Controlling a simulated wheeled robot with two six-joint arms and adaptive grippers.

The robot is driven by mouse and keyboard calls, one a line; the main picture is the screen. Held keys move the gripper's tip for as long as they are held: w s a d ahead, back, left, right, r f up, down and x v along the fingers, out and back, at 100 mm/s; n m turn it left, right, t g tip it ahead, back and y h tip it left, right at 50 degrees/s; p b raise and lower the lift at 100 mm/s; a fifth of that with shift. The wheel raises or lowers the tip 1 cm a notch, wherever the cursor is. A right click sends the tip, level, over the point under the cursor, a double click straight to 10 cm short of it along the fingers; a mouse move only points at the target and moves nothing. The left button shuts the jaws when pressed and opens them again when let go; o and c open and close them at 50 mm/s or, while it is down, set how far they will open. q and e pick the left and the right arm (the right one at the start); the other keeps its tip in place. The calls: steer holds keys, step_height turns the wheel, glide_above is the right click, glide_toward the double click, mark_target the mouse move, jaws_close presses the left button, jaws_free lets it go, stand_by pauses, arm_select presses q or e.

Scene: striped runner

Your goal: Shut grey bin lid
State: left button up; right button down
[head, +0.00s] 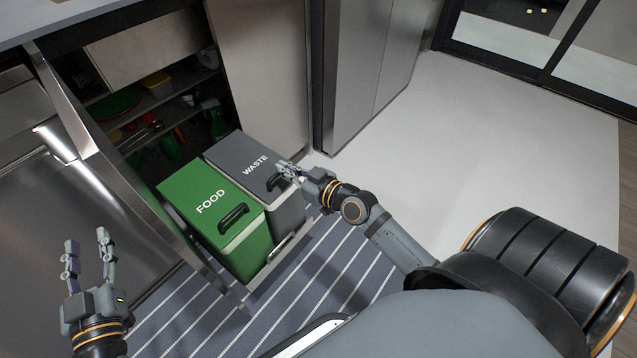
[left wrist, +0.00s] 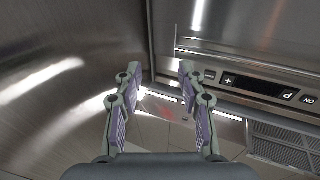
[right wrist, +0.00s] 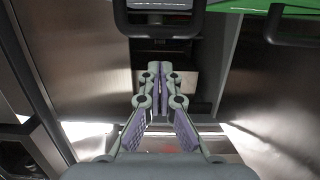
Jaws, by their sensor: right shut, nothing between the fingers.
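The grey bin (head: 287,212) marked WASTE stands in a pulled-out drawer beside the green bin. Its grey lid (head: 232,150) lies flat on top, about level with the green lid; no gap shows. My right gripper (head: 284,168) is shut and empty at the lid's front right corner, next to its black handle (head: 273,183). Whether it touches the lid I cannot tell. In the right wrist view the shut fingers (right wrist: 160,68) show just below the dark handle (right wrist: 160,25). My left gripper (head: 87,241) is open and empty at the lower left; its fingers (left wrist: 160,70) are apart in its wrist view.
The green FOOD bin (head: 237,232) stands left of the grey one. A cabinet with shelves (head: 165,95) is open behind. A striped runner (head: 330,265) covers the floor in front; the pale floor (head: 480,130) at right is clear.

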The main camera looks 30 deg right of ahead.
arm_select(q)
steer(key=s+f+g+p, duration=0.1)
steer(key=s+f+g, duration=0.25)
steer(key=f, duration=0.35)
steer(key=s+f+g+p, duration=0.1)
steer(key=s+f+g, duration=0.1)
steer(key=f+g, duration=0.35)
steer(key=s+d+f+g+p, duration=0.1)
steer(key=s+f+g, duration=0.4)
steer(key=s+f, duration=0.7)
steer(key=shift+s+d+g+p, duration=0.15)
steer(key=shift+g+p, duration=0.15)
steer(key=shift+p, duration=0.2)
arm_select(e)
steer(key=v, duration=1)
steer(key=shift+s, duration=0.15)
